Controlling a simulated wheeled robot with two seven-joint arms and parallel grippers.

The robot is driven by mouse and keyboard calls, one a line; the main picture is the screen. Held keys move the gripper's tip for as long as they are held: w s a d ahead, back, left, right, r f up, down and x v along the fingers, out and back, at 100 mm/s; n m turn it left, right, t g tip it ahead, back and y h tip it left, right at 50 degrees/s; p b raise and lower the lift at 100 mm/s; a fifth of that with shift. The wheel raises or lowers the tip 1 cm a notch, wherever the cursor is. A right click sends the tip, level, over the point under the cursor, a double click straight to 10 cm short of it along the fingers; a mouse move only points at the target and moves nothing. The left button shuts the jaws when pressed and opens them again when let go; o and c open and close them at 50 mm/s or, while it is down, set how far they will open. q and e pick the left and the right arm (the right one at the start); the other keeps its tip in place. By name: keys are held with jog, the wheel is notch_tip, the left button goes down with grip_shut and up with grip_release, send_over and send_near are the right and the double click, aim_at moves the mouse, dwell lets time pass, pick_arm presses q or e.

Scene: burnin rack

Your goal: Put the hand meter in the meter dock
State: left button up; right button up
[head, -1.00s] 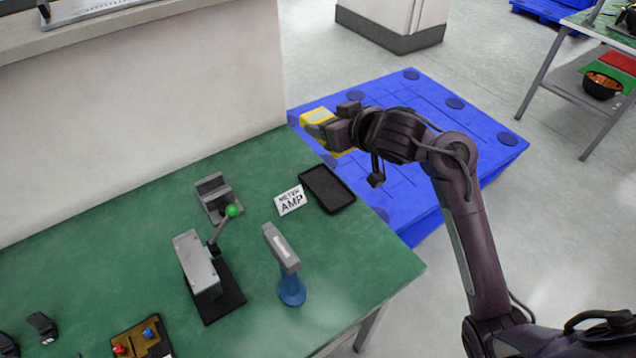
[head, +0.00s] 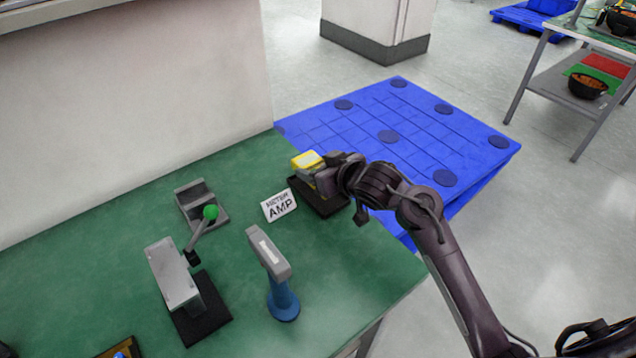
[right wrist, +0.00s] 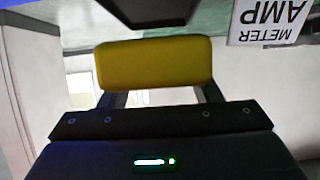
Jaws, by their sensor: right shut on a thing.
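The yellow hand meter (head: 306,160) is held in my right gripper (head: 322,177), which is shut on it. In the right wrist view the meter (right wrist: 155,63) spans the space between the two fingers. In the head view the meter is over the dark tray-like meter dock (head: 325,205), beside the "METER AMP" card (head: 279,205). Whether the meter touches the dock cannot be told, as the gripper hides part of both. The card also shows in the right wrist view (right wrist: 270,22). My left gripper is not in view.
On the green bench (head: 345,283) stand a grey cradle (head: 203,203), a lever device with a green knob (head: 174,275) and a grey-and-blue upright tool (head: 270,262). A blue pallet (head: 415,125) lies on the floor beyond the bench's right edge.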

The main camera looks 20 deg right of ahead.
notch_tip(320, 180, down, 4)
jog(key=shift+r+b, duration=0.2)
jog(key=shift+b, duration=0.1)
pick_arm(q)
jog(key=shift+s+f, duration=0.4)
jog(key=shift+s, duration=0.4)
pick_arm(e)
jog(key=shift+f, duration=0.25)
jog(key=shift+f, duration=0.15)
jog(key=o, duration=1.1)
jog(key=shift+c, duration=0.2)
jog(key=shift+r, duration=0.2)
jog(key=shift+o, duration=0.2)
jog(key=shift+s, duration=0.25)
jog(key=p+v, duration=0.1)
jog(key=v, duration=1)
jog(key=shift+s+d+r, duration=0.1)
jog(key=shift+s+r, duration=0.05)
jog(key=shift+s, duration=0.1)
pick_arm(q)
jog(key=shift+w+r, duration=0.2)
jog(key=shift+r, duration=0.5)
